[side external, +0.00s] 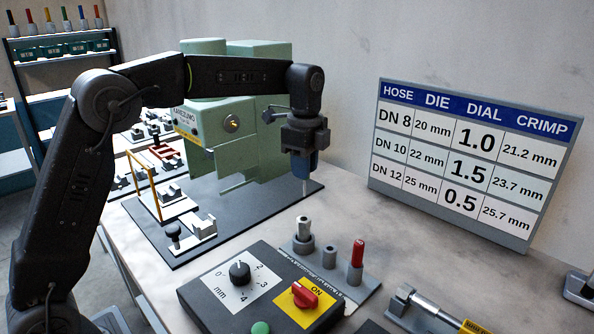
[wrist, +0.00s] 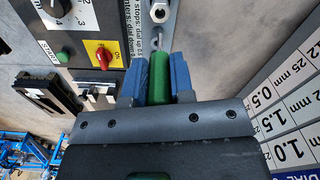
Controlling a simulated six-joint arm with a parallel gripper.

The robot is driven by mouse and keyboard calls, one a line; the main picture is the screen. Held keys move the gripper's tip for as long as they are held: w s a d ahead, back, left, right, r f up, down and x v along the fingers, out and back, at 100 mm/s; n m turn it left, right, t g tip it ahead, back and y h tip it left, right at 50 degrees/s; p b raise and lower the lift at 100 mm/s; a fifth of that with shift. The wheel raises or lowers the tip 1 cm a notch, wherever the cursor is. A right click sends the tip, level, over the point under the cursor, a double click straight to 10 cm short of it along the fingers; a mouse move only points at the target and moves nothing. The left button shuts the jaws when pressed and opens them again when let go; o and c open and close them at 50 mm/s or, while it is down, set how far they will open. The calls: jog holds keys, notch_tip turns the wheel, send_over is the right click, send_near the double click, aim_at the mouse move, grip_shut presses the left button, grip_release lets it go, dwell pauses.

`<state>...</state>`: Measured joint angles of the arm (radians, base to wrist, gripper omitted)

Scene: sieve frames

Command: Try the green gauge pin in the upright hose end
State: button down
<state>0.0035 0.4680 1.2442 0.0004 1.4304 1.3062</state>
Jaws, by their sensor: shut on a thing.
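My gripper (side external: 305,168) is shut on the green gauge pin (wrist: 159,78), which stands between its two blue fingers in the wrist view. In the side view the fingers hide the green part, and only the thin silver tip (side external: 305,187) shows, pointing down. The upright hose end (side external: 304,228), a pale metal fitting on a dark lower part, stands in the grey holder nearer the side camera. The pin is above and apart from it. A hex metal fitting, apparently this hose end, shows at the top of the wrist view (wrist: 131,4).
The holder also has an empty grey post (side external: 329,257) and a red pin (side external: 357,253). A control box (side external: 262,292) with a dial and red switch is beside it. A green press (side external: 235,130) stands behind; a chart board (side external: 470,165) is at right.

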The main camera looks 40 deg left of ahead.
aim_at(304, 195)
jog(key=shift+f, duration=2.55)
jog(key=shift+f, duration=1.4)
jog(key=shift+r, duration=0.35)
jog(key=shift+f, duration=0.5)
dwell(0.5)
jog(key=shift+r, duration=1.7)
